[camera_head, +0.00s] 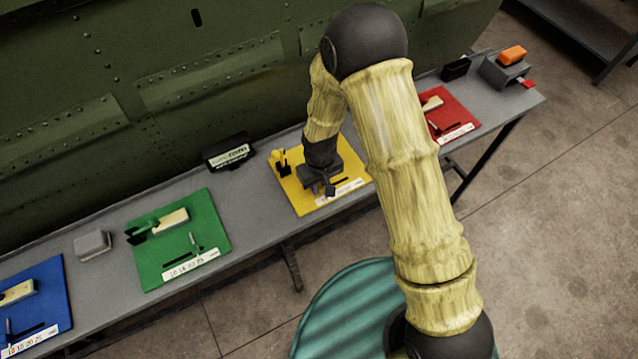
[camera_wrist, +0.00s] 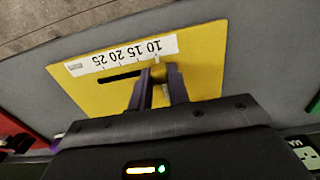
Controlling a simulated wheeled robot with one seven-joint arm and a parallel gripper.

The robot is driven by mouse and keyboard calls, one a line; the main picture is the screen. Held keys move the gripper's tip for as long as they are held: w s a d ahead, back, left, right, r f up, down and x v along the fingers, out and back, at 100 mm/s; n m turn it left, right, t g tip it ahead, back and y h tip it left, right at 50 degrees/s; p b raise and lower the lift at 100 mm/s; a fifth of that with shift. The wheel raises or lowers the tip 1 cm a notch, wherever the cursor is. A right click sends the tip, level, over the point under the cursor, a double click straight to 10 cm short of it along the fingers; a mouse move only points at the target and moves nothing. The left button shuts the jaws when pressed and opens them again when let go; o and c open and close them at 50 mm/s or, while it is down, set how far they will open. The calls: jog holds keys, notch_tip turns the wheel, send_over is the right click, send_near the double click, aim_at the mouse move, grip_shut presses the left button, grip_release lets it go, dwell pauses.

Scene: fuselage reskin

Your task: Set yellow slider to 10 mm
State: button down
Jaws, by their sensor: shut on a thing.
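The yellow board (camera_head: 308,203) lies on the bench, with my gripper (camera_head: 328,190) low over its front part. In the wrist view the yellow board (camera_wrist: 205,60) carries a white scale strip (camera_wrist: 120,54) marked 10, 15, 20, 25, upside down, with 10 at the right. A dark slot (camera_wrist: 118,80) runs along the strip. My gripper (camera_wrist: 160,74) is shut on the slider of the yellow board, at the slot's right part near the 10 mark. The fingers hide most of the slider, so its exact reading cannot be told.
A green board (camera_head: 178,240) and a blue board (camera_head: 45,290) lie to the left, a red board (camera_head: 455,110) to the right. A black labelled box (camera_head: 229,153) stands behind, near the green fuselage skin (camera_head: 130,80). A grey block (camera_head: 92,245) sits left of the green board.

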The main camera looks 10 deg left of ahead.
jog(key=shift+a+r, duration=0.1)
jog(key=shift+a, duration=0.1)
jog(key=c, duration=1.3)
grip_release()
jog(key=shift+s, duration=0.15)
notch_tip(320, 180, up, 17)
jog(key=shift+r+b, duration=0.15)
jog(key=shift+b, duration=1)
jog(key=shift+d, duration=0.1)
